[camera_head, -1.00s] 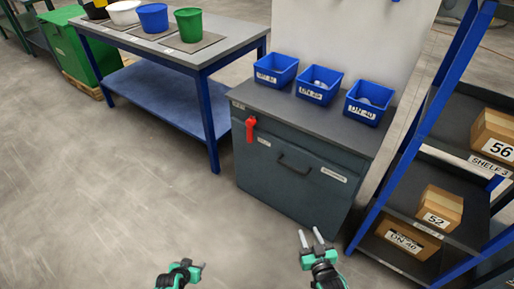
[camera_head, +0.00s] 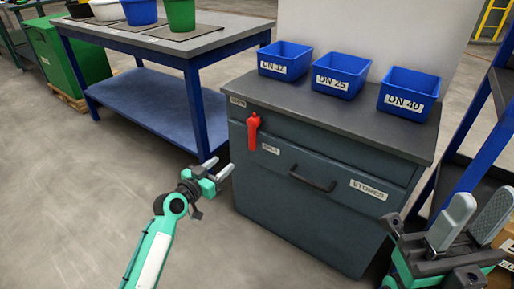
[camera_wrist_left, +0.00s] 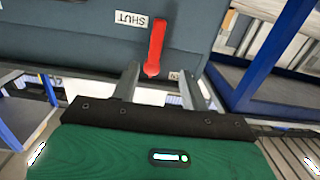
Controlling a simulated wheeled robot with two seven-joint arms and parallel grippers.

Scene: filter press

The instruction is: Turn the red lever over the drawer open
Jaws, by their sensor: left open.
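The red lever (camera_head: 253,133) is on the upper left of the dark grey cabinet's front, over the drawer (camera_head: 340,180), and hangs roughly straight down. A small label sits above left of it and another (camera_head: 270,149) to its lower right. My left gripper (camera_head: 218,169) is open and empty, in front of the cabinet, left of and below the lever and apart from it. In the left wrist view the lever (camera_wrist_left: 155,48) shows beyond the two spread fingers (camera_wrist_left: 162,88), beside a "SHUT" label (camera_wrist_left: 131,19). My right gripper (camera_head: 476,216) is open and empty at the lower right.
The drawer has a dark bar handle (camera_head: 312,179). Three blue bins (camera_head: 341,76) stand on the cabinet top. A blue-legged workbench (camera_head: 150,110) with buckets stands to the left, and a blue-framed shelf (camera_head: 476,165) to the right. The floor front left is clear.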

